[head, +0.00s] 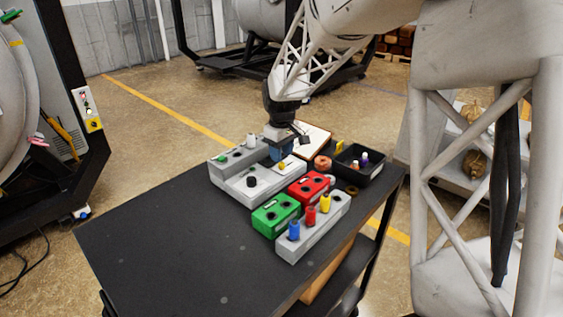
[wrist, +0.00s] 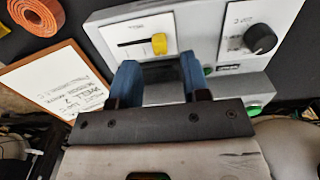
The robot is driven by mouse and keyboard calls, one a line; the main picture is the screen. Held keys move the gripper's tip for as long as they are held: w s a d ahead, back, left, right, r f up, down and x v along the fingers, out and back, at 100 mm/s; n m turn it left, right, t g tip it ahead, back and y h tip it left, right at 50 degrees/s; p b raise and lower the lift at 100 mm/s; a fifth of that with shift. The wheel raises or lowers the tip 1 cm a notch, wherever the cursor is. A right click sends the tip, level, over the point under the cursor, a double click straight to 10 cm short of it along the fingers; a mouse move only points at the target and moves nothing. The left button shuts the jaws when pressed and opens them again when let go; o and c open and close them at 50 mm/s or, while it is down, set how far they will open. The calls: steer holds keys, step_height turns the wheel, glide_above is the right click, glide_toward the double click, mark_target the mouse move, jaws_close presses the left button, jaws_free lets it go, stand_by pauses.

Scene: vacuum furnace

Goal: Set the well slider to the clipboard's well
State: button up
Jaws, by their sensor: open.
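The grey control unit (head: 232,180) stands on the black table, and its white slider panel fills the top middle of the wrist view. The yellow slider knob (wrist: 159,44) sits toward the right part of its dark slot in that view; it also shows in the head view (head: 282,166). The clipboard (wrist: 52,92) lies to the left with handwriting that seems to read "WELL 7"; the other lines are too blurred. My gripper (wrist: 158,76) is open, its blue fingers apart over the unit and just short of the knob in the picture, with nothing between them.
A black dial (wrist: 260,38) is right of the slider. Around the unit on the table (head: 160,235) are red (head: 312,185) and green (head: 276,214) blocks, a grey peg rack (head: 318,238) and a black bin (head: 372,172). The table's left front is clear.

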mark_target(282, 163)
steer(key=shift+f, duration=1.9)
steer(key=shift+c, duration=0.4)
jaws_close()
